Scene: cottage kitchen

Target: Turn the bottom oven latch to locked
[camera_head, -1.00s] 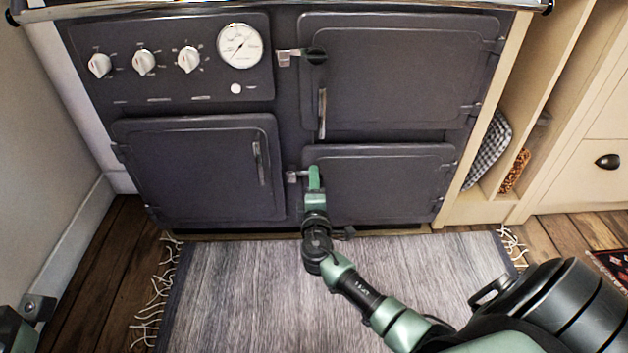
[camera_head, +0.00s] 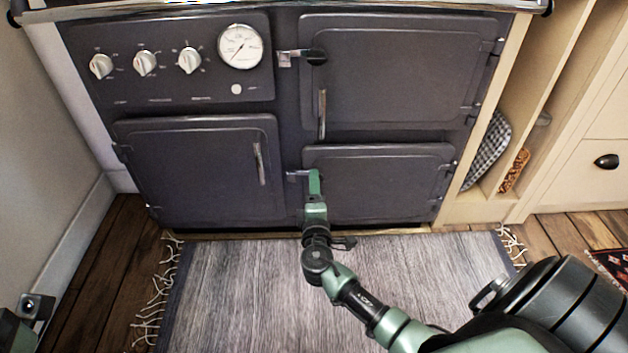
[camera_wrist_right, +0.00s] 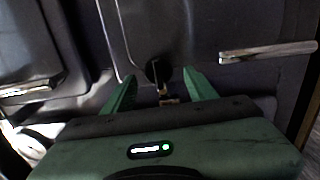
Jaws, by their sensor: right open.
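The bottom oven door (camera_head: 385,188) is dark grey and shut, at the lower right of the range in the head view. Its latch (camera_head: 296,173) shows as a small metal piece at the door's upper left corner; my right gripper (camera_head: 314,180) hides the rest. In the right wrist view a dark round knob (camera_wrist_right: 156,70) with a small metal piece below it lies between the two green fingers. The right gripper (camera_wrist_right: 154,88) is open there, a finger on each side, with no clear contact. The latch's exact turn angle cannot be told.
The left door (camera_head: 200,170) is shut. A grey fringed rug (camera_head: 245,290) covers the floor in front. Part of my left arm shows at the lower left.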

